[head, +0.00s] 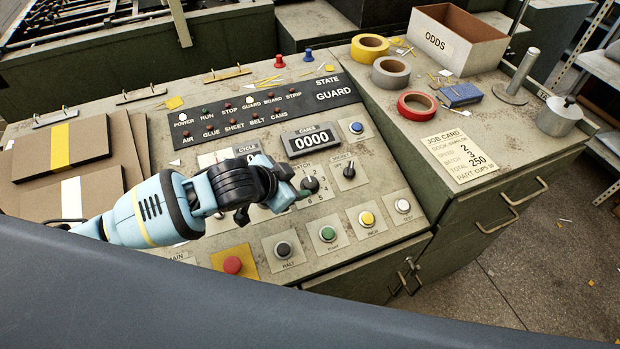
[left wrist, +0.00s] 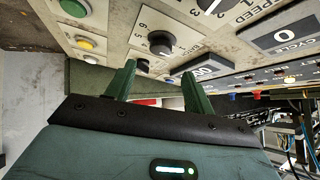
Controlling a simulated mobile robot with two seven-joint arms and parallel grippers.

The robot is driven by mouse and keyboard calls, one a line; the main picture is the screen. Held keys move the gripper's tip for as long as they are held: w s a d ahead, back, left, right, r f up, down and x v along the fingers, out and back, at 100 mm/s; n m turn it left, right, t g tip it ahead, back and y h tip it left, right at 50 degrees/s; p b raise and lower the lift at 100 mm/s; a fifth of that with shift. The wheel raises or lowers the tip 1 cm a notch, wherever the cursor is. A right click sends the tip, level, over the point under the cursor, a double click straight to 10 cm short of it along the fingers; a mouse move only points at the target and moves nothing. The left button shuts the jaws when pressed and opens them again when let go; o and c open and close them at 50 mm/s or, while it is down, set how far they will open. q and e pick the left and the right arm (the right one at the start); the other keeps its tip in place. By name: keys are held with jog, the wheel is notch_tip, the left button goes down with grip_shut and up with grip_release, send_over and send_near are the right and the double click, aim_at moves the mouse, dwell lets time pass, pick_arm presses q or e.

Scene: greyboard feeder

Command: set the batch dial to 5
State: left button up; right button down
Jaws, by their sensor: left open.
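The batch dial (head: 310,184) is a black round knob on the sloped grey panel, with numerals around it. It also shows in the left wrist view (left wrist: 160,42), beyond my fingertips. Which numeral its pointer faces is too small to tell. My left gripper (head: 298,192) is open, with its green fingers close to the dial's left side in the head view. In the left wrist view, the two fingers (left wrist: 160,78) are spread apart with nothing between them, and the dial appears clear of both. My right gripper is not in view.
A selector knob (head: 349,170) is right of the dial. A green button (head: 328,233), a black button (head: 284,249) and a red button (head: 232,265) line the panel's front. A job card (head: 459,157) and tape rolls lie on the right-hand top.

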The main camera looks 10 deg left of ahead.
aim_at(312, 181)
pick_arm(q)
jog(key=x, duration=0.6)
jog(key=shift+f+b, duration=0.15)
jog(key=shift+b, duration=0.2)
jog(key=shift+w+d+f, duration=0.25)
jog(key=shift+w+f, duration=0.05)
jog(key=shift+w, duration=0.15)
jog(key=shift+c, duration=0.4)
jog(key=c, duration=0.9)
